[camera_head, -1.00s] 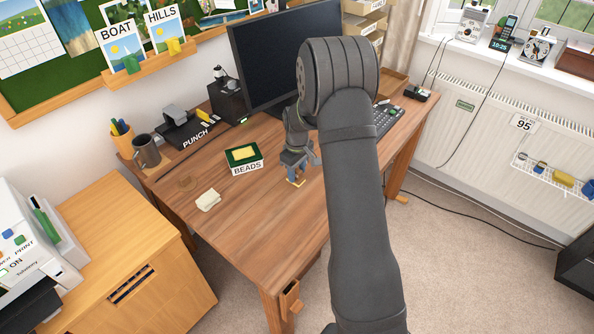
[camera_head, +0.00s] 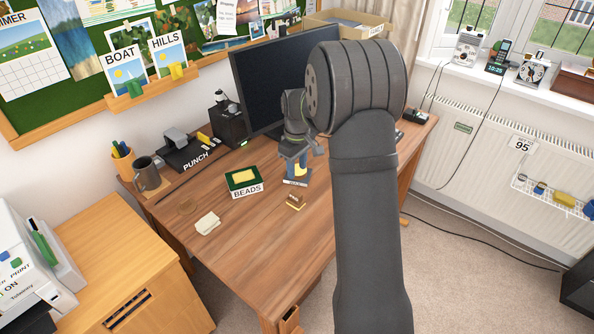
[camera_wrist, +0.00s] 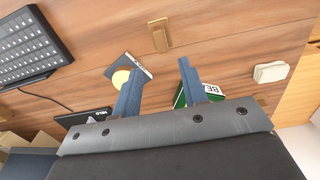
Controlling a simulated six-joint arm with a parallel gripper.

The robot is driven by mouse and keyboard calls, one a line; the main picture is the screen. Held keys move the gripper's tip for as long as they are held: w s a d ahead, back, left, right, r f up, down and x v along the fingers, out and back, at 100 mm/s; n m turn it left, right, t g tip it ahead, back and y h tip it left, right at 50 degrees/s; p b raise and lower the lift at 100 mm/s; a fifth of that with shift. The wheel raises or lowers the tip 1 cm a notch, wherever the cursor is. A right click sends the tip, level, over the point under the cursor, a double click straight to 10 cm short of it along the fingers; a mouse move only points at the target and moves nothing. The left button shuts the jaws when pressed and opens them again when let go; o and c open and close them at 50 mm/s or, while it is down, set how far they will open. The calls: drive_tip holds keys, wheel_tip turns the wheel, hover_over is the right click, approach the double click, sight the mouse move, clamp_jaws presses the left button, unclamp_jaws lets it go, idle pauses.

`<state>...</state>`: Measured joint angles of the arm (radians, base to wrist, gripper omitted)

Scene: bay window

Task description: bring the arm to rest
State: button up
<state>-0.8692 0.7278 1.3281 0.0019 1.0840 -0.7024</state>
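My gripper (camera_head: 301,162) is above the desk, in front of the monitor, with its fingers partly hidden in the head view. In the wrist view its two blue fingers (camera_wrist: 158,72) stand apart with bare desk showing between them, so it is open and empty. A small brown block (camera_head: 295,201) with a pale yellow part lies on the desk, apart from the gripper. It also shows in the wrist view (camera_wrist: 158,36), beyond the fingertips. My upper arm covers the right part of the desk in the head view.
A yellow rounded thing (camera_wrist: 121,77) on a dark labelled base is close to one finger in the wrist view. The green BEADS box (camera_head: 246,188), a pale cloth-like piece (camera_head: 207,222), the monitor (camera_head: 283,75) and a keyboard (camera_wrist: 30,45) are around.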

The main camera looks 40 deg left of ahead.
sight(297, 193)
drive_tip(key=shift+f, duration=0.1)
drive_tip(key=shift+f, duration=4.05)
